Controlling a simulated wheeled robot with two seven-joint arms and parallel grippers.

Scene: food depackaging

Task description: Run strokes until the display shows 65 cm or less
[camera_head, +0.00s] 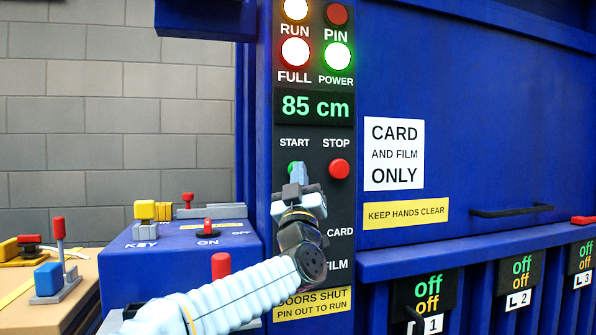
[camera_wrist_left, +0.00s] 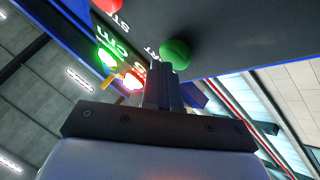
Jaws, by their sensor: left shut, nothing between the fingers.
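The display (camera_head: 315,107) on the dark control panel reads 85 cm in green. The green START button (camera_head: 291,169) is partly covered by my left gripper (camera_head: 299,174). The gripper is shut and empty, its fingertips at the button; I cannot tell whether they press it. In the left wrist view the green button (camera_wrist_left: 176,53) shows just beyond the shut fingers (camera_wrist_left: 160,72). The red STOP button (camera_head: 339,169) is to the right. The RUN lamp (camera_head: 295,9), FULL lamp (camera_head: 295,51) and POWER lamp (camera_head: 338,56) glow; the PIN lamp (camera_head: 337,15) is dark red. My right gripper is out of view.
A blue box (camera_head: 180,265) with a KEY and an ON switch stands left of the panel. A tan table (camera_head: 85,262) carries red, blue and yellow parts. The blue machine door (camera_head: 500,120) has a dark handle (camera_head: 511,211). Labels L1, L2 and L3 are below.

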